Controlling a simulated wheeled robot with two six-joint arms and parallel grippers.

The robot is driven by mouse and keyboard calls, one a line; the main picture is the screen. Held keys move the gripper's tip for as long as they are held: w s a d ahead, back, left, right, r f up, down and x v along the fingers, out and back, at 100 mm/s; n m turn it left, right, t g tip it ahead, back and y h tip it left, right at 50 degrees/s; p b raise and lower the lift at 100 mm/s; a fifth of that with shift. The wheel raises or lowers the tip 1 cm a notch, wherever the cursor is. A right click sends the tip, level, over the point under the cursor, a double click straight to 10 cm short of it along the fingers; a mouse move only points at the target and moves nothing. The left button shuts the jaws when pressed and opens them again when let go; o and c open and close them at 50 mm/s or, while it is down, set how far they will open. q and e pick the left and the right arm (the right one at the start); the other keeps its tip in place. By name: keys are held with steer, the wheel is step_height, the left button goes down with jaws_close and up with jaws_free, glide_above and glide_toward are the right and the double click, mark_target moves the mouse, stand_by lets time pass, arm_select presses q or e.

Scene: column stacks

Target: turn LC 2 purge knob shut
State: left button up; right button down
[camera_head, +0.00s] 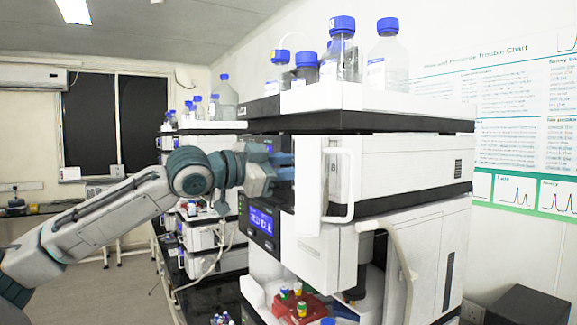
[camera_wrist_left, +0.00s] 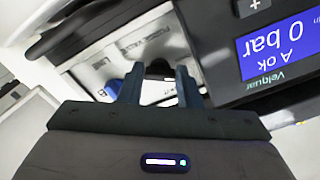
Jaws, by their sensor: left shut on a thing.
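The LC stack (camera_head: 400,165) stands at centre right in the head view, with an open white door panel at its front. My left gripper (camera_head: 284,168) reaches in from the left against the front of its upper module, beside the door. In the left wrist view, my gripper's two blue fingers (camera_wrist_left: 159,80) are closed around a small dark knob (camera_wrist_left: 158,71) on the module front. The fingers hide most of the knob, so its turn angle cannot be told. A lit pump display (camera_wrist_left: 280,45) beside it reads "A ok, 0 bar", upside down. My right gripper is not in view.
Blue-capped bottles (camera_head: 387,62) stand in a white tray on top of the stack. A second stack (camera_head: 200,190) stands behind to the left. Small coloured vials on a red rack (camera_head: 315,308) sit low at the front. Open floor lies left.

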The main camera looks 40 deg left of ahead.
arm_select(q)
steer(key=shift+r+m, duration=0.1)
steer(key=shift+m, duration=5.6)
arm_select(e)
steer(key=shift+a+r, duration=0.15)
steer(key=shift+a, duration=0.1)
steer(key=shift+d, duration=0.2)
arm_select(q)
steer(key=o, duration=0.7)
